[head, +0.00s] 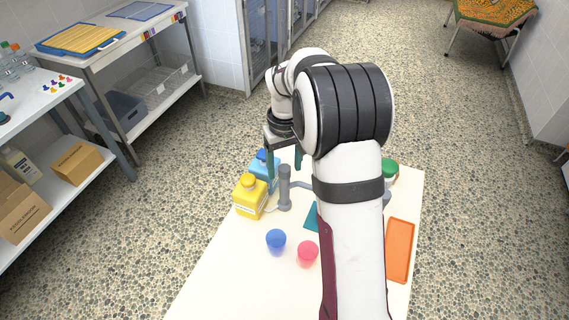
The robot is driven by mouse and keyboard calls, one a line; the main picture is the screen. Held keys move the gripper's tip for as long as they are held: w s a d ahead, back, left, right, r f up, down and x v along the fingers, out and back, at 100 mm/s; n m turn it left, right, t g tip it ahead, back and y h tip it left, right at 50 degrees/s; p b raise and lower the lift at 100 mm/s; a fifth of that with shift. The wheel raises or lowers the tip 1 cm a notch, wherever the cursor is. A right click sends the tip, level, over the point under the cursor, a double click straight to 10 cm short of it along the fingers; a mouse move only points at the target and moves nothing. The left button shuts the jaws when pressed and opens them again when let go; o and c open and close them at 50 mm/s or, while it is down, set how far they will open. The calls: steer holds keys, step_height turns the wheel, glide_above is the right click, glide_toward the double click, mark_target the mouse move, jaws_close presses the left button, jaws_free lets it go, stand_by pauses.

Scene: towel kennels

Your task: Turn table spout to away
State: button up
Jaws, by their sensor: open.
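A grey post (284,190) stands on the cream table (225,270), right of the yellow bottle. A thin grey bar, which looks like the spout (303,185), runs from it to the right and goes behind my arm, so its far end is hidden. My gripper (285,172) points down over the post area with its fingers apart. One finger is left of the post and the other is right of it, higher in the picture. I cannot tell whether either finger touches the spout.
A yellow bottle (249,198) and a blue bottle (262,172) stand close left of the post. A blue cup (276,240) and a pink cup (307,253) stand nearer. An orange tray (400,250) and a green-topped item (389,168) lie right of my arm. The table's front left is clear.

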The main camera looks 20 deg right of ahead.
jaws_close()
stand_by(0.3)
stand_by(1.1)
